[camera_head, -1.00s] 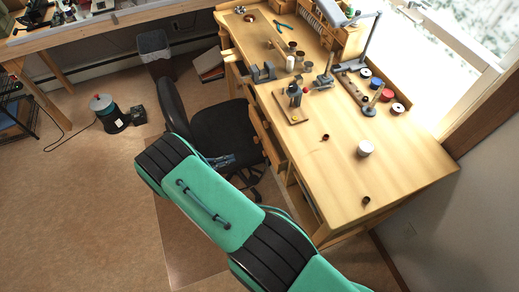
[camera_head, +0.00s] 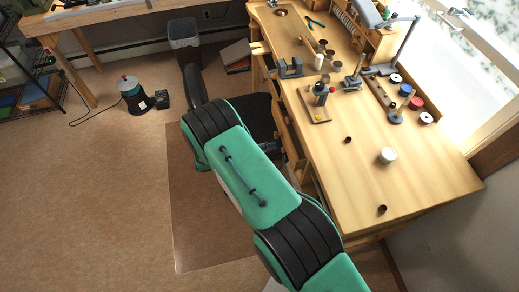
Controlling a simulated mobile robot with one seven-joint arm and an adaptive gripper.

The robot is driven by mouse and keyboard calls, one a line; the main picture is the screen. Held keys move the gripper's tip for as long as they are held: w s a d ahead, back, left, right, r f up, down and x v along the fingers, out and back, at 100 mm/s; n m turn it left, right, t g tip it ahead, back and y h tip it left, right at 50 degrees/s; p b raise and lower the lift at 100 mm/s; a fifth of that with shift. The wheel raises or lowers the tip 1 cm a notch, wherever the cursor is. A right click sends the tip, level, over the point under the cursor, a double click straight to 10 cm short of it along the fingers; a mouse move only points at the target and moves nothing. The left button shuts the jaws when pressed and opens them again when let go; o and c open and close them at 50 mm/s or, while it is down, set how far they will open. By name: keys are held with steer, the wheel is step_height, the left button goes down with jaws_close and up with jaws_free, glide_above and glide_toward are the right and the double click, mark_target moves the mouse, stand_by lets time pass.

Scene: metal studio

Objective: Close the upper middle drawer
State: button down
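The wooden workbench (camera_head: 350,160) stands at the right, with its drawer side facing left. A wooden drawer (camera_head: 290,135) in the middle of that side sticks out a little; how far is hard to tell from above. I cannot tell for sure that it is the upper middle drawer. My gripper (camera_head: 270,147) is mostly hidden behind my green and black arm. Only a small dark grey part shows, close to the drawer fronts. Whether it touches the drawer, and whether its fingers are open, cannot be seen.
A black office chair (camera_head: 256,115) stands left of the bench, partly behind my arm. Another pulled-out part (camera_head: 260,60) shows at the bench's far left. A vise (camera_head: 291,68), a white jar (camera_head: 387,156) and small tools sit on top.

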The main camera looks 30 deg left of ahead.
mark_target(286, 143)
steer(key=shift+x, duration=2)
steer(key=shift+d, duration=0.1)
steer(key=shift+x, duration=2.6)
steer(key=v, duration=1.4)
steer(key=shift+a, duration=0.2)
